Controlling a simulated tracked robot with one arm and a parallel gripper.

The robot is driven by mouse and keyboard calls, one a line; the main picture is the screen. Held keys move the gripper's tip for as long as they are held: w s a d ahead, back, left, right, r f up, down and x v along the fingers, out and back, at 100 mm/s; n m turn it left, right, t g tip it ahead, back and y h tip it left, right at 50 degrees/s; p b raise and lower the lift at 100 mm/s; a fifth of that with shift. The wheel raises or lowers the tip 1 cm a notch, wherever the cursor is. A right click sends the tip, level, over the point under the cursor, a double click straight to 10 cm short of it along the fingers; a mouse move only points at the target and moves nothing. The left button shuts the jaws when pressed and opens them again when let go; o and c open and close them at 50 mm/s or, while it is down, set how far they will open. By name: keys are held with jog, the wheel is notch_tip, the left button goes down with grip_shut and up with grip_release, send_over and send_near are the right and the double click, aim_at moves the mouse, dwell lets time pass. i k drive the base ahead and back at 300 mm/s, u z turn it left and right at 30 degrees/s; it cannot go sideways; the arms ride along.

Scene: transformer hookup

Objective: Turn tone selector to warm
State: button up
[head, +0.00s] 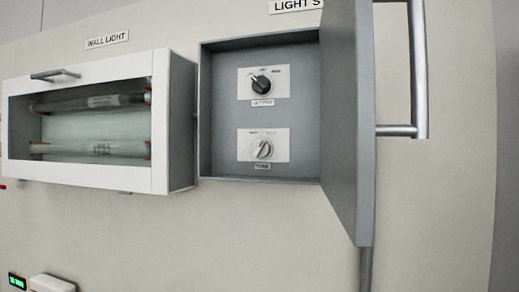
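An open grey wall box (226,46) holds two rotary knobs, each on a white plate. The lower knob, the tone selector (263,149), is pale grey, with a small label below it that seems to read "TONE". Its grip is tilted from upright, its top leaning right. The position words on its plate are too small to read, so I cannot tell which setting it points to. The upper knob (261,85) is black, with its own label below. My gripper is not in view, and nothing touches either knob.
The box door (347,120) stands open at the right, projecting toward me. A metal bar handle (420,70) is beyond it. A white-framed wall light (90,178) with glass tubes juts out at the left. A green display (17,281) is low left. The wall below the box is clear.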

aim_at(261, 148)
jog(key=z, duration=2.4)
jog(key=k, duration=1.1)
jog(key=u, duration=1.8)
jog(key=i, duration=1)
